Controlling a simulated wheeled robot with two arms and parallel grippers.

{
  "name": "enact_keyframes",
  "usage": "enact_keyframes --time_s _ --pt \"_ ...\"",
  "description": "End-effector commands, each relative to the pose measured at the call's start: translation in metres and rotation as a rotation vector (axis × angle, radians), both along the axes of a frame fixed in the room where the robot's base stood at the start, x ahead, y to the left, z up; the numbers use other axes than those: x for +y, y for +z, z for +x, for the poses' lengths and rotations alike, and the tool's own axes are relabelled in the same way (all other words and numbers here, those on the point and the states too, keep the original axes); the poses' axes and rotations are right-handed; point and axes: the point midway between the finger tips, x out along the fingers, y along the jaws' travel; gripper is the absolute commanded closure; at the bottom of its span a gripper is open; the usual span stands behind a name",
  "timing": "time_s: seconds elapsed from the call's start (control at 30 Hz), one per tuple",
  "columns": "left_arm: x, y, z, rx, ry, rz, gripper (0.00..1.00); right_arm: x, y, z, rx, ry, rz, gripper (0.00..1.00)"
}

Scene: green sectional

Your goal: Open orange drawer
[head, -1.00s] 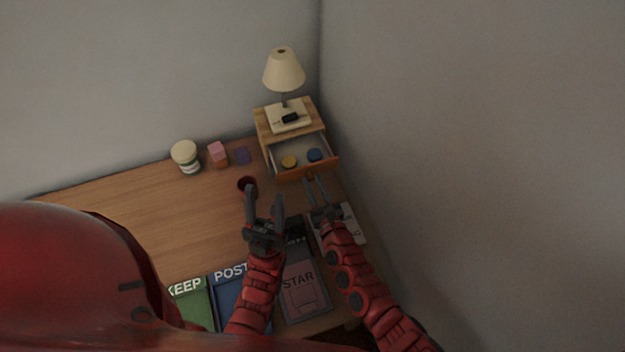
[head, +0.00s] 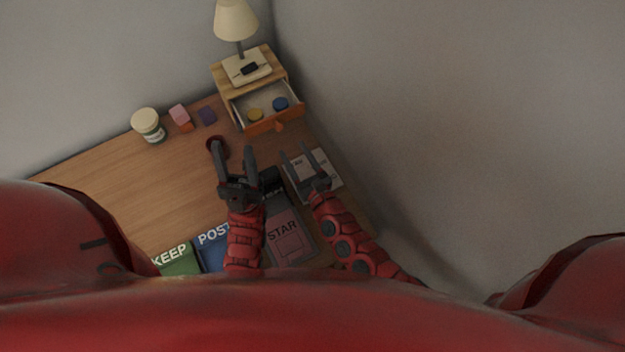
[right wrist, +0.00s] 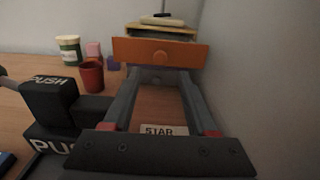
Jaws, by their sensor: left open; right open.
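The orange drawer (head: 275,120) stands pulled out of the small wooden cabinet (head: 232,87) at the back right of the desk. A yellow round item (head: 255,115) and a blue round item (head: 280,104) lie inside it. Its orange front with a round knob faces me in the right wrist view (right wrist: 185,54). My right gripper (head: 297,153) is open and empty, in front of the drawer and apart from it. My left gripper (head: 234,157) is open and empty, left of the right one, near a dark red cup (head: 214,145).
A lamp (head: 236,22) stands on the cabinet. A jar (head: 147,125), a pink block (head: 180,117) and a purple block (head: 207,116) stand at the back. Green KEEP (head: 174,259) and blue POST (head: 212,245) items lie at the front. A wall borders the desk's right side.

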Motion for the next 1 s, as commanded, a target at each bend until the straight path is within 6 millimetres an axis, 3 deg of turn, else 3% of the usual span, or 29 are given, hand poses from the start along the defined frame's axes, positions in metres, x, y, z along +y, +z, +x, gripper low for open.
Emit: enact_keyframes --time_s 0.2,0.4,0.63,1.0 --pt "0.000 -0.012 0.000 0.000 0.000 0.000 0.50 -0.029 -0.003 -0.042 0.002 -0.001 0.002 0.42" --pt "0.000 -0.020 0.000 0.000 0.000 0.000 0.50 -0.048 -0.003 -0.070 0.001 -0.001 0.001 0.42" --pt "0.000 -0.023 0.000 0.000 0.000 0.000 0.50 -0.056 0.001 -0.083 -0.002 -0.001 0.003 0.42" --pt "0.000 -0.023 0.000 0.000 0.000 0.000 0.50 -0.056 0.001 -0.083 -0.002 -0.001 0.003 0.42"
